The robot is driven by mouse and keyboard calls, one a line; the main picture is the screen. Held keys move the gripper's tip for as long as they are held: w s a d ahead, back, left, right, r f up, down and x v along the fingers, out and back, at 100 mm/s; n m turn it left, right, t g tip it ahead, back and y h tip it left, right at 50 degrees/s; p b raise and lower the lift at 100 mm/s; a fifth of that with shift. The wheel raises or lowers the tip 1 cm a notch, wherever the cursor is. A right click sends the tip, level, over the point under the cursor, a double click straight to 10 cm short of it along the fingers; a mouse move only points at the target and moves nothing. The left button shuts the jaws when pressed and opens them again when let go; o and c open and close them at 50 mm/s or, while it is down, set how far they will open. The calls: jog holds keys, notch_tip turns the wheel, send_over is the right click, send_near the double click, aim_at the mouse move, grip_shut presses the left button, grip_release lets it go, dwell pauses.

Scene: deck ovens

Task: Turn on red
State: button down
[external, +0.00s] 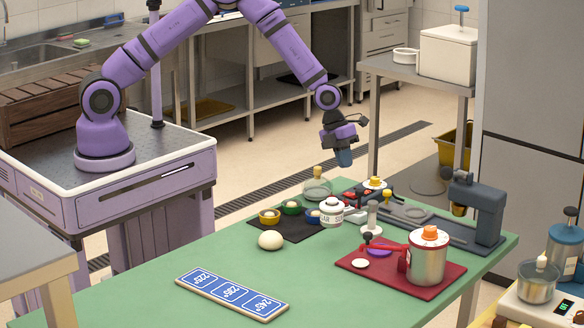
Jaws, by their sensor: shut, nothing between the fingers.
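My gripper (343,160) is shut and empty. It points down and hangs in the air above the far side of the green table, touching nothing that I can see. No thing in view is clearly a red switch. Red things on the table are a small red part (357,193) beside the grey-blue machine (475,208), a red tool (390,247) and a red mat (432,287). The red tool is next to a steel canister (428,264) with an orange top. I cannot tell which of these the task means.
A blue sign (231,294) with temperatures lies on the green table (150,265). A pale ball (271,240), small coloured bowls on a dark mat (287,231) and a white jar (331,212) stand nearby. The table's left part is clear.

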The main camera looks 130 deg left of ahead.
aim_at(352, 194)
jog(key=x, duration=0.7)
jog(key=shift+w+f, duration=0.1)
jog(key=shift+f, duration=0.25)
